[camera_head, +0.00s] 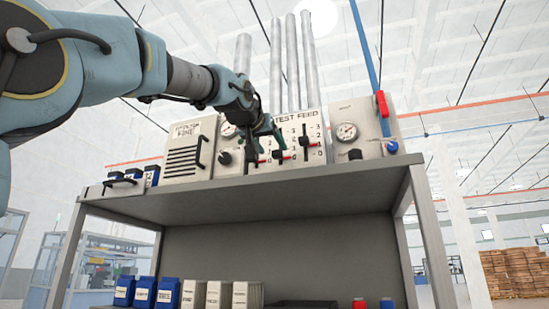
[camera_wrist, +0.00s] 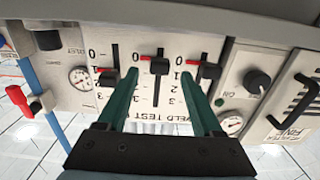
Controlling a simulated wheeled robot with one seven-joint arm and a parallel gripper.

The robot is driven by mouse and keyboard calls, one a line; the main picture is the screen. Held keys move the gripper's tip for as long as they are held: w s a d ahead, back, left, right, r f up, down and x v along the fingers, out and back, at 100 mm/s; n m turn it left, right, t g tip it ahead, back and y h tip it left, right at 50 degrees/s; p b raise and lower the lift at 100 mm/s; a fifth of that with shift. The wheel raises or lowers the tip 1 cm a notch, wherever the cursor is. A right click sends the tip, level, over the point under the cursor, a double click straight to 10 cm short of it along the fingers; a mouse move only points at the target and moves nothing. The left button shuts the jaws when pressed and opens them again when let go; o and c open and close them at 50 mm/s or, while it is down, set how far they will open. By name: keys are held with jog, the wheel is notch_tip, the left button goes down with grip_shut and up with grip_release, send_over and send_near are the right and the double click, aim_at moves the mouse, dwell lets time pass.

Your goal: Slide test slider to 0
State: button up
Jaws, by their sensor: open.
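The test slider is the middle one of three on the white panel, its black handle (camera_wrist: 160,66) and red pointer beside the 0 mark. The wrist view shows the panel upside down, with 0 at the top. My gripper (camera_wrist: 161,80) is open, its green fingers on either side of the middle slider track. The handle lies between or just beyond the fingertips; contact cannot be told. In the head view my gripper (camera_head: 268,130) hangs before the panel (camera_head: 313,122) and partly covers the left slider.
The left-hand slider in the wrist view (camera_wrist: 107,78) sits near 1; the right-hand one (camera_wrist: 209,71) is close to a fingertip. A black knob (camera_wrist: 257,82), gauges and a louvered box (camera_head: 187,150) flank the panel. All stand on a grey shelf (camera_head: 350,168).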

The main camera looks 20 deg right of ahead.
jog(key=b+v, duration=0.1)
jog(key=v, duration=0.5)
jog(key=shift+a+b, duration=0.15)
jog(key=shift+b, duration=0.25)
jog(key=shift+s+f, duration=0.1)
